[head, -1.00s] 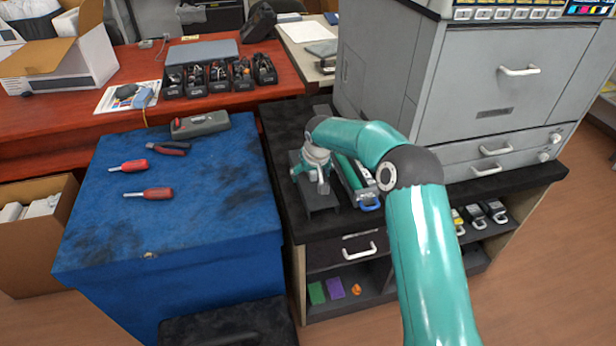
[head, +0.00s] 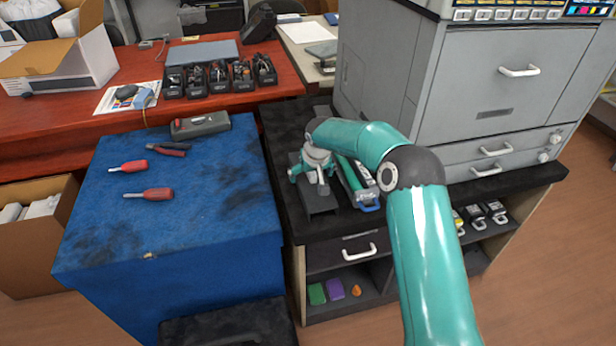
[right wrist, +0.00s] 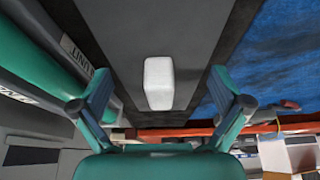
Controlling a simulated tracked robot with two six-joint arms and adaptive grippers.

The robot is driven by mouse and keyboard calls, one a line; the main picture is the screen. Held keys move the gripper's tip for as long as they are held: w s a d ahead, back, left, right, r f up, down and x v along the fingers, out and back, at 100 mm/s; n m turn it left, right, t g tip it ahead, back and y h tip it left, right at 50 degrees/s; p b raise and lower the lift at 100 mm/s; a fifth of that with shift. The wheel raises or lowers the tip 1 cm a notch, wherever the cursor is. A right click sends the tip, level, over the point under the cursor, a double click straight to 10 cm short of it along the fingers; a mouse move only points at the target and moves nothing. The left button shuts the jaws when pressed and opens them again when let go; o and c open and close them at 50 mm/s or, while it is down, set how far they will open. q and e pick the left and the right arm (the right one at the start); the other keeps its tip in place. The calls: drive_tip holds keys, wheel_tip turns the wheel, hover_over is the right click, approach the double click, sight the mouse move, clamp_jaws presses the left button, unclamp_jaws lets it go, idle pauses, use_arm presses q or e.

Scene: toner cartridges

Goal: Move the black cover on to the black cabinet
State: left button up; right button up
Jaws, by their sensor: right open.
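The black cover (head: 321,203) is a long dark grey panel lying flat over the top of the black cabinet (head: 285,125). In the right wrist view the cover (right wrist: 122,32) runs up the picture, with a pale block (right wrist: 158,84) on it between my fingers. My right gripper (head: 312,174) is over the cover in the head view and hides part of it. In the right wrist view my right gripper (right wrist: 161,102) has its fingers wide apart on either side of the pale block, with nothing clamped. I cannot tell whether the fingers touch the cover. My left gripper is not in view.
A teal and grey toner cartridge (head: 357,187) lies close to the right of the cover. The grey printer (head: 480,95) stands on the cabinet's right part. Left is a blue-topped table (head: 200,210) with screwdrivers, pliers and a grey case (head: 200,124).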

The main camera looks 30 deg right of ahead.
sight(315, 187)
drive_tip(key=v, duration=1.1)
drive_tip(key=shift+r, duration=0.2)
drive_tip(key=shift+s, duration=0.15)
drive_tip(key=shift+s+a, duration=0.1)
